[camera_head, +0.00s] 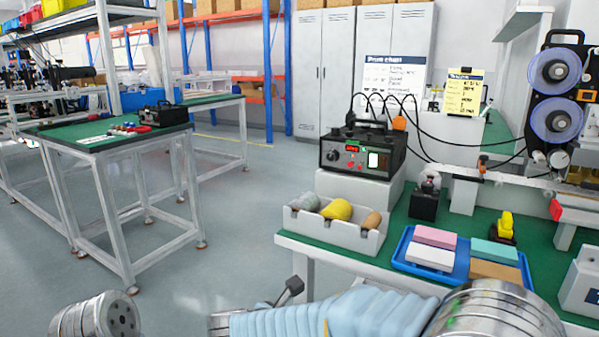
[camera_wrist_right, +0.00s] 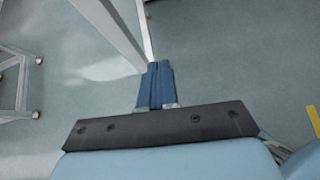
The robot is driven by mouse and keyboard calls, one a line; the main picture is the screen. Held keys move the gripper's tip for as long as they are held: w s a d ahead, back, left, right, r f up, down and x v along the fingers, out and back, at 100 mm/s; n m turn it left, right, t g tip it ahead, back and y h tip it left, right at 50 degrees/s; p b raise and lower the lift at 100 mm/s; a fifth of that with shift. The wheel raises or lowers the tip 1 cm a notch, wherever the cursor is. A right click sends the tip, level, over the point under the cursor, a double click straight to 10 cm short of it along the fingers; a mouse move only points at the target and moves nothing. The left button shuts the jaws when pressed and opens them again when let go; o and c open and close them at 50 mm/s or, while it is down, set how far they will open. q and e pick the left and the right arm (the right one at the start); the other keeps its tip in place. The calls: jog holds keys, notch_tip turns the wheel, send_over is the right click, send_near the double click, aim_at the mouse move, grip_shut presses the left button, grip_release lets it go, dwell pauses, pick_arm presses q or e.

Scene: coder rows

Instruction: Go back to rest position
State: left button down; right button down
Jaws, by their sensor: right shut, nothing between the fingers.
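My right gripper (camera_wrist_right: 156,72) is shut and empty, its two blue fingers pressed together over the grey floor. In the head view, my right arm in its pale blue sleeve crosses the bottom in front of the green workbench (camera_head: 393,240), and the dark end of the right gripper (camera_head: 290,290) shows left of the sleeve. It is in front of the bench's near left corner, apart from the things on top. At the bottom left only a metal link of my left arm shows; the left gripper is out of view.
The bench holds a white bin (camera_head: 322,232) with rolls, a blue tray (camera_head: 408,268) with coloured blocks, and a black control box (camera_head: 362,150). A second green-topped table (camera_head: 95,140) stands at the left. Open floor (camera_head: 215,255) lies between them. A bench leg (camera_wrist_right: 110,30) is near my right gripper.

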jog(key=s+d+f+m+g+y, duration=0.2)
jog(key=s+f+m, duration=0.4)
jog(key=f+m, duration=0.4)
jog(key=s+d+f+m+g+y, duration=0.3)
jog(key=f+m, duration=0.7)
jog(key=f, duration=0.4)
jog(key=s+d+f+m+g+y, duration=0.3)
jog(key=s+d+f+m+y, duration=0.2)
jog(key=s+f+m, duration=0.4)
notch_tip(320, 180, down, 4)
jog(key=shift+d+r+m, duration=0.2)
jog(key=shift+d+m, duration=0.25)
jog(key=shift+m, duration=0.15)
